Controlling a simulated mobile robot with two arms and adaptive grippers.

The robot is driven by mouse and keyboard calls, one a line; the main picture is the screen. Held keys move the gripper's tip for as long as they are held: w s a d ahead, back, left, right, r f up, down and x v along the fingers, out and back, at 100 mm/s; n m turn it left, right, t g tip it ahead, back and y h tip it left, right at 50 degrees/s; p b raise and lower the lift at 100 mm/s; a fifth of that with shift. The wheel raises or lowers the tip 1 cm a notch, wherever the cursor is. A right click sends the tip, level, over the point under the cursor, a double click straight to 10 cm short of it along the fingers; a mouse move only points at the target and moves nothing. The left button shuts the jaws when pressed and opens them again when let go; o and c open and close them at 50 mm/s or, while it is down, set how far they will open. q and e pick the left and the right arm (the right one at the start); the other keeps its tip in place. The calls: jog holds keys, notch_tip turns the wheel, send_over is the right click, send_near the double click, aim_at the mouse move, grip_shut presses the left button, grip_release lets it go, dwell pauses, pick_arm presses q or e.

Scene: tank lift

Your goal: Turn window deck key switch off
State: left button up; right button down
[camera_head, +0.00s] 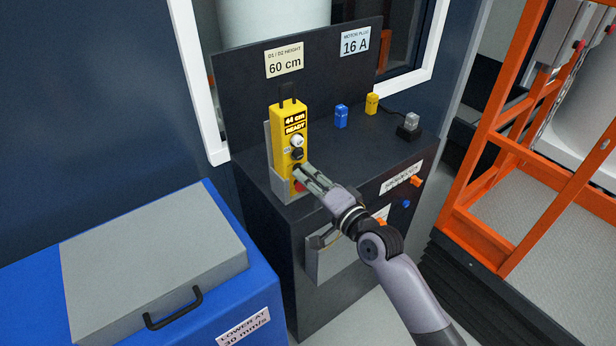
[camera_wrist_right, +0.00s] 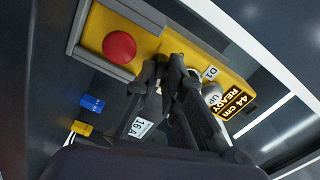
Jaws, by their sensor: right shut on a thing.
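A yellow control pendant (camera_head: 289,118) stands in a grey holder on the dark deck under the window; it also shows in the right wrist view (camera_wrist_right: 168,38). Its display (camera_head: 294,123) reads "44 cm READY". Below are a white button (camera_head: 297,141), marked UP in the wrist view, a black button (camera_head: 296,154) and a red button (camera_wrist_right: 119,47). My right gripper (camera_head: 301,171) is at the pendant's lower face, shut between the red button and the white one. Its fingers hide most of what they hold, apparently the key switch, so its position cannot be read. My left gripper is not in view.
Blue (camera_head: 341,116), yellow (camera_head: 372,104) and grey (camera_head: 411,121) plugs stand on the deck, right of the pendant. A blue box with a grey lid (camera_head: 150,265) is at lower left. An orange frame (camera_head: 492,140) stands at right. Signs read "60 cm" and "16 A".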

jog(key=n, duration=0.4)
jog(key=n+p, duration=0.1)
jog(key=n, duration=0.3)
jog(key=n+p, duration=0.1)
jog(key=n, duration=0.5)
jog(key=shift+n, duration=0.3)
dwell(0.4)
jog(key=c, duration=2)
grip_release()
jog(key=shift+o, duration=0.2)
jog(key=v, duration=1.2)
